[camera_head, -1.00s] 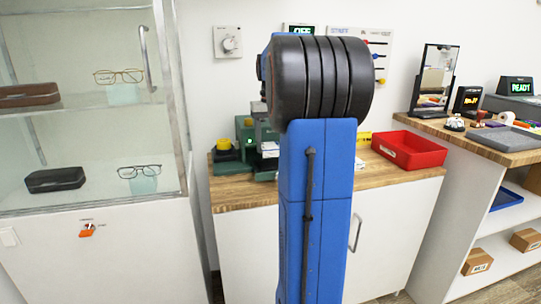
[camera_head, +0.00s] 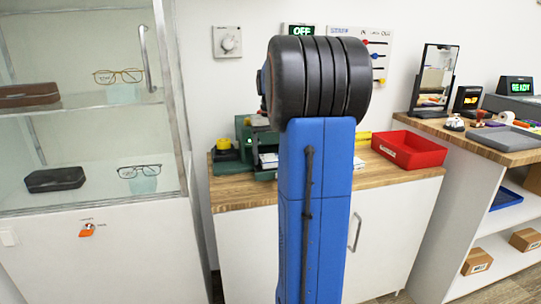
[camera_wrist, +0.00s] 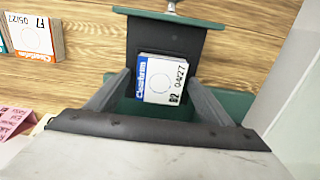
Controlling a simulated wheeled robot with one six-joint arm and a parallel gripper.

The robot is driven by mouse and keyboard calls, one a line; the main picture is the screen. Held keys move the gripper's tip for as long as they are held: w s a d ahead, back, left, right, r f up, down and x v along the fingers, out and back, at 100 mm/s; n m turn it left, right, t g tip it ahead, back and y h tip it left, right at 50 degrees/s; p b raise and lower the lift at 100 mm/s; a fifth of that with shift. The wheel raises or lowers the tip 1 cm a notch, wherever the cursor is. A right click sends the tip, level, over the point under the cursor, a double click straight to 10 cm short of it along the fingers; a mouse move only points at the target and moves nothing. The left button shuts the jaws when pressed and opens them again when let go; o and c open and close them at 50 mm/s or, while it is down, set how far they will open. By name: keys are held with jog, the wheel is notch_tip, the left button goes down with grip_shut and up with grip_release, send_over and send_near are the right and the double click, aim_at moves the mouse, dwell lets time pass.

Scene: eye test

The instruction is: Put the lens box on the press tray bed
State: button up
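The lens box (camera_wrist: 162,80), white with a blue band and "04/27" print, shows in the wrist view between the two fingers of my gripper (camera_wrist: 161,85). In the head view the green press (camera_head: 243,133) stands on the wooden counter, partly hidden by my blue arm. My gripper is mostly hidden there behind the arm.
Another lens box (camera_wrist: 35,37) with an orange band lies on the counter, left in the wrist view. A red tray (camera_head: 409,150) is on the counter's right. A glass cabinet (camera_head: 88,105) with spectacles stands left. A mirror (camera_head: 435,78) stands on the right-hand counter.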

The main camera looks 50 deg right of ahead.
jog(key=shift+r, duration=0.1)
notch_tip(320, 180, up, 12)
jog(key=s+a+f+n, duration=0.1)
jog(key=s+a, duration=0.1)
jog(key=a, duration=0.8)
jog(key=s+a+f+n+t, duration=0.1)
jog(key=s+a+f, duration=0.1)
jog(key=a, duration=0.4)
jog(key=s+a+f+n+t, duration=0.1)
jog(key=s+a+f, duration=0.2)
jog(key=a, duration=0.3)
jog(key=s+a+f+n+t, duration=0.2)
jog(key=s+a+f+n, duration=0.1)
jog(key=s+a+f, duration=1.1)
jog(key=shift+s+f+t, duration=0.15)
jog(key=shift+f+t, duration=0.25)
jog(key=shift+f, duration=0.25)
